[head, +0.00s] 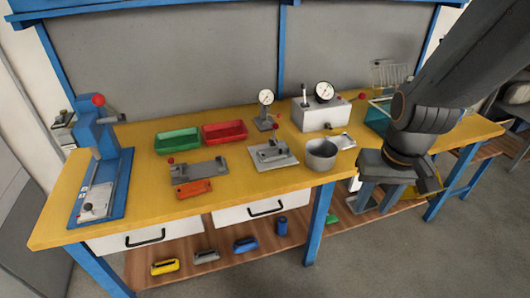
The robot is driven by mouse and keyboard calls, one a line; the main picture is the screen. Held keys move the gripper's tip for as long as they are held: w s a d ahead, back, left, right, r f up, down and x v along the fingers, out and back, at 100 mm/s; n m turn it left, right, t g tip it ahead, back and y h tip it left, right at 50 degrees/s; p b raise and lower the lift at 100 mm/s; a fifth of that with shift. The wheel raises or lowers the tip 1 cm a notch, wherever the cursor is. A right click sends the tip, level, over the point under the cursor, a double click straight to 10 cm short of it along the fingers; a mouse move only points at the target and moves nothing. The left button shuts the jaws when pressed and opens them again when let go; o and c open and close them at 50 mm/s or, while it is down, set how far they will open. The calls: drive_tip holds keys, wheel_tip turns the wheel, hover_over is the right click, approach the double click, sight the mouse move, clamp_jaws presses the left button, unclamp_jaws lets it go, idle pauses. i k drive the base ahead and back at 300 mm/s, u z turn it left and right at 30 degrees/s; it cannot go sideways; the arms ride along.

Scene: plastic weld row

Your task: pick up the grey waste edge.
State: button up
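I cannot single out the grey waste edge with certainty. A small pale grey piece (345,141) lies on the yellow bench just behind the grey round bin (321,154); it is too small to identify. My gripper (379,202) points down at the right, in front of the bench's front edge. Its two fingers stand apart with nothing seen between them, so it looks open and empty. The pale grey piece is up and left of it in the picture. My arm and gripper hide part of the bench's right side.
The yellow bench (245,190) holds a blue press (100,150), green (178,141) and red (225,132) trays, grey fixtures (272,154), and a gauge box (320,113). A teal wire-topped item (378,117) stands beside my arm. Small coloured items lie on the lower shelf (135,264).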

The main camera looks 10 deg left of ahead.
sight(269, 156)
drive_tip(key=i, duration=1.15)
drive_tip(key=z, duration=0.25)
